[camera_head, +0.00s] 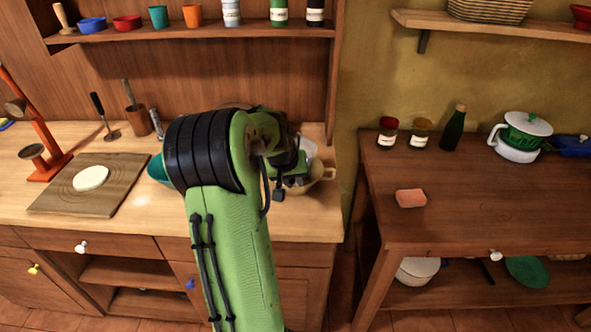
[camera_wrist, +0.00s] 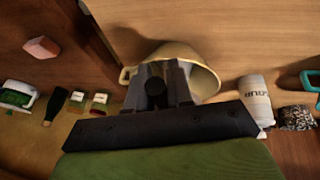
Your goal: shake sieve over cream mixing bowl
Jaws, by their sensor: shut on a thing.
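The cream mixing bowl (camera_head: 325,177) stands at the right end of the left counter, largely hidden behind my green arm; its looped handle shows. In the wrist view the cream bowl (camera_wrist: 205,72) lies just beyond my gripper (camera_wrist: 160,86). The fingers are shut on a dark round rod end (camera_wrist: 155,86), which looks like the sieve's handle. The sieve's mesh is not clearly visible in either view. In the head view my gripper (camera_head: 290,168) is over or beside the bowl; the exact height cannot be told.
A cutting board (camera_head: 60,200) with a white round piece lies left. A teal bowl (camera_head: 157,169) is close left of my arm. A white can (camera_wrist: 256,97) stands near the cream bowl. The right table holds a sponge (camera_head: 411,198), jars and a bottle (camera_head: 453,128).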

